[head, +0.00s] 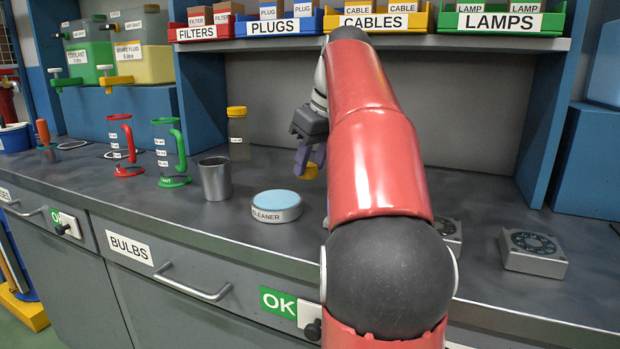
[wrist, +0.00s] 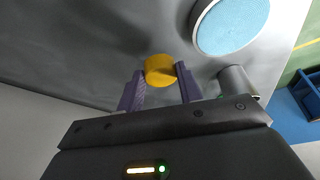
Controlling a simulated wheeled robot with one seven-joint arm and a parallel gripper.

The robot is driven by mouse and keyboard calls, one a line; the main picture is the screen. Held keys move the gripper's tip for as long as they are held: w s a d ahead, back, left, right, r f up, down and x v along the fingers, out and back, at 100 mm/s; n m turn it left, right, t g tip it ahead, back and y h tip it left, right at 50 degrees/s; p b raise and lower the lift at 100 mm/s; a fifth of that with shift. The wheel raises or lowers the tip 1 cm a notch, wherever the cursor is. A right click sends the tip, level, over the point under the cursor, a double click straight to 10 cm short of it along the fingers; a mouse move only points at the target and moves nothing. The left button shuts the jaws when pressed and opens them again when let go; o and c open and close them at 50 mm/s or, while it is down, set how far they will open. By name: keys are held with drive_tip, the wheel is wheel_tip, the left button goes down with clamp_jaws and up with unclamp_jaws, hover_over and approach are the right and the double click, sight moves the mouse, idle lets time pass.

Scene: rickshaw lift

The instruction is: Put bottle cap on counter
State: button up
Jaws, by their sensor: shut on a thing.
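A yellow bottle cap (wrist: 160,71) sits between the two purple fingertips of my gripper (wrist: 160,82) in the wrist view. My gripper (head: 309,160) is shut on it. In the head view the cap (head: 311,171) shows just below the fingers, low over the grey counter (head: 225,228); I cannot tell whether it touches the surface. A clear bottle (head: 238,138) with a yellow top stands upright at the back of the counter, left of my gripper. My arm hides part of the counter to the right.
A round cleaner pad (head: 276,205) with a light blue top and a metal cup (head: 214,178) stand left of my gripper. Red (head: 123,145) and green (head: 170,152) jugs are farther left. A grey dial box (head: 533,252) is at the right. A shelf of labelled bins (head: 285,22) is overhead.

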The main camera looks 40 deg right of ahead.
sight(315, 170)
drive_tip(key=shift+f+b, duration=0.35)
drive_tip(key=shift+f, duration=1.5)
drive_tip(key=shift+f, duration=0.15)
drive_tip(key=o, duration=1)
drive_tip(key=shift+c, duration=0.2)
drive_tip(key=v, duration=1.2)
drive_tip(key=shift+p, duration=0.35)
